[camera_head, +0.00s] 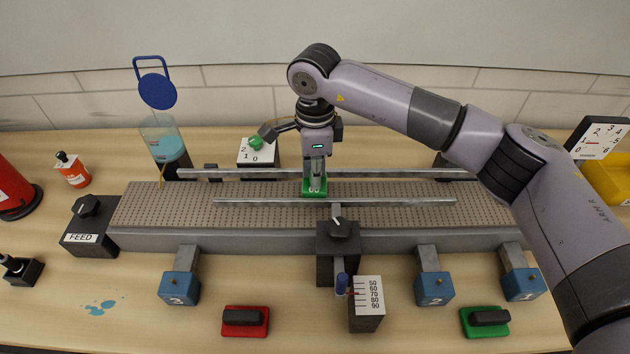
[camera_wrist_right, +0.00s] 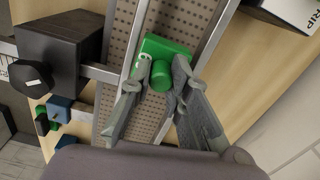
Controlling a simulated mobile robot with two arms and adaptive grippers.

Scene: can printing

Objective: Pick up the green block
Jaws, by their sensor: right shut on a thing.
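The green block (camera_head: 312,193) sits on the perforated conveyor belt between two metal guide rails, near the middle of the head view. In the right wrist view the green block (camera_wrist_right: 174,45) has a round green knob on it. My right gripper (camera_head: 316,182) points down at the block from above. Its two grey fingers (camera_wrist_right: 156,80) stand on either side of the knob, shut on it. Part of the block is hidden by the fingers in the head view. My left gripper is not in view.
Guide rails (camera_head: 400,201) run close in front of and behind the block. A black knob box (camera_head: 338,238) stands just in front. A label box with a green knob (camera_head: 255,143) is behind left. Red (camera_head: 245,321) and green (camera_head: 485,322) switches lie at the front.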

